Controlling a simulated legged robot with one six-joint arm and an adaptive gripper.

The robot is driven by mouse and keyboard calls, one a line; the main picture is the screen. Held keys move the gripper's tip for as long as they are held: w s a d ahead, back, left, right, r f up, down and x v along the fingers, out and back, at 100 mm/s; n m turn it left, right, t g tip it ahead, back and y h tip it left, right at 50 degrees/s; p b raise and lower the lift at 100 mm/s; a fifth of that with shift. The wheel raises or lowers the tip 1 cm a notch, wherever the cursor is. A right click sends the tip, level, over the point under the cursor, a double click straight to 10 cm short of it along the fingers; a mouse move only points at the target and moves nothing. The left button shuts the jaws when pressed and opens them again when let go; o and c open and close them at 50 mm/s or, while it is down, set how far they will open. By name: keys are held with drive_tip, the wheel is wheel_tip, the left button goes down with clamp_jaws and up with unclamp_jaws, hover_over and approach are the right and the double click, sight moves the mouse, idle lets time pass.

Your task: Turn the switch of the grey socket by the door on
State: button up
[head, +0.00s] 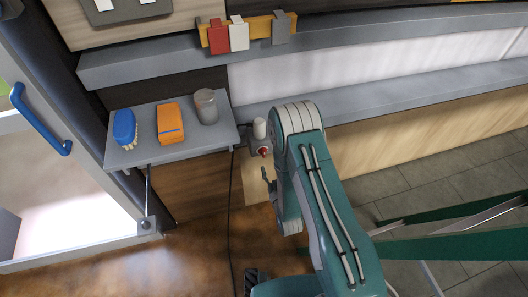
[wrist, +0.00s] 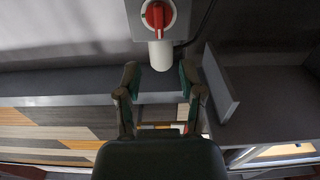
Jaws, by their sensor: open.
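The grey socket (wrist: 136,22) is at the top of the wrist view, partly cut off by the edge. Its red rotary switch (wrist: 158,15) sits on a white round plate, with its grip running roughly up and down in that view. A white cylindrical plug (wrist: 161,54) sticks out beside the switch. In the head view the socket's red switch (head: 264,152) and white plug (head: 260,128) show just left of my arm. My gripper (wrist: 160,80) is open and empty, its fingertips apart from the switch and near the plug's end in the picture. In the head view my gripper (head: 268,182) is partly hidden.
A grey shelf (head: 160,155) left of the socket carries a blue brush (head: 125,128), an orange box (head: 170,123) and a grey jar (head: 206,106). The door with a blue handle (head: 40,122) is at the far left. A dark cable (head: 231,200) hangs below the socket.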

sight(264, 153)
drive_tip(key=x, duration=0.8)
clamp_jaws()
drive_tip(key=shift+f, duration=0.1)
